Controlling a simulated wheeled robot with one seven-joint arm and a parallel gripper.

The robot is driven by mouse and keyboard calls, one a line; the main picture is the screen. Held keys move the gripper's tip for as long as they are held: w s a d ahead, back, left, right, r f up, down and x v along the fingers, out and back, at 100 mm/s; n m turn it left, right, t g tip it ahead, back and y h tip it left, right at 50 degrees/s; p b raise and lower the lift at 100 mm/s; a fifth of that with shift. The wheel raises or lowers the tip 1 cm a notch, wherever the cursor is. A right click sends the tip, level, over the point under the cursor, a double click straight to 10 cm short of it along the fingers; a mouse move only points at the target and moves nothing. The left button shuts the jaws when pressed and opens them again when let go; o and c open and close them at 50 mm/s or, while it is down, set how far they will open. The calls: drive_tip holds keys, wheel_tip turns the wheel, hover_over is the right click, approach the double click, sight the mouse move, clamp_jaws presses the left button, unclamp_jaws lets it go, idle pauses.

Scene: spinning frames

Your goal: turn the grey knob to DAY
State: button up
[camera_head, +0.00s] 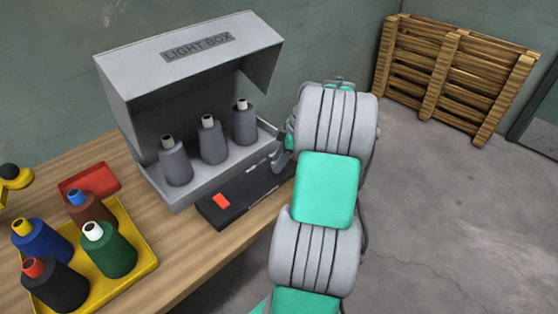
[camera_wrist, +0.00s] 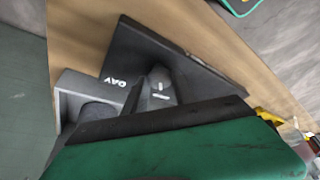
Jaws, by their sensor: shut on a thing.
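The light box (camera_head: 190,60) is a grey open-fronted cabinet on the bench. A black control panel (camera_head: 236,203) lies in front of it. My gripper (camera_head: 281,160) is at the panel's right end, shut on the grey knob, which it and my arm hide in the head view. In the wrist view a small grey shape with white marks, seemingly the knob (camera_wrist: 159,76), stands on the dark panel (camera_wrist: 190,70). White lettering, seemingly DAY (camera_wrist: 115,82), shows beside it on a grey part. The knob's exact setting is not clear.
Three grey bobbins (camera_head: 212,140) stand inside the light box. A red switch (camera_head: 221,201) is on the panel. A wooden pallet (camera_head: 455,75) leans on the far wall.

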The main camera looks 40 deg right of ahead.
clamp_jaws()
drive_tip(key=shift+m, duration=0.3)
drive_tip(key=m+b, duration=0.1)
drive_tip(key=m+h+b, duration=0.1)
drive_tip(key=m, duration=0.1)
drive_tip(key=m+t+h+b, duration=0.1)
drive_tip(key=m, duration=0.1)
drive_tip(key=shift+s+a, duration=0.1)
drive_tip(key=shift+a, duration=0.15)
drive_tip(key=m+h, duration=0.1)
drive_tip(key=m, duration=0.1)
drive_tip(key=m+b, duration=0.1)
drive_tip(key=m, duration=0.1)
drive_tip(key=shift+a+m+h, duration=0.15)
drive_tip(key=shift+m+h, duration=0.25)
drive_tip(key=shift+a+m+h+b, duration=0.1)
drive_tip(key=shift+m+h+b, duration=0.45)
drive_tip(key=shift+m, duration=1.15)
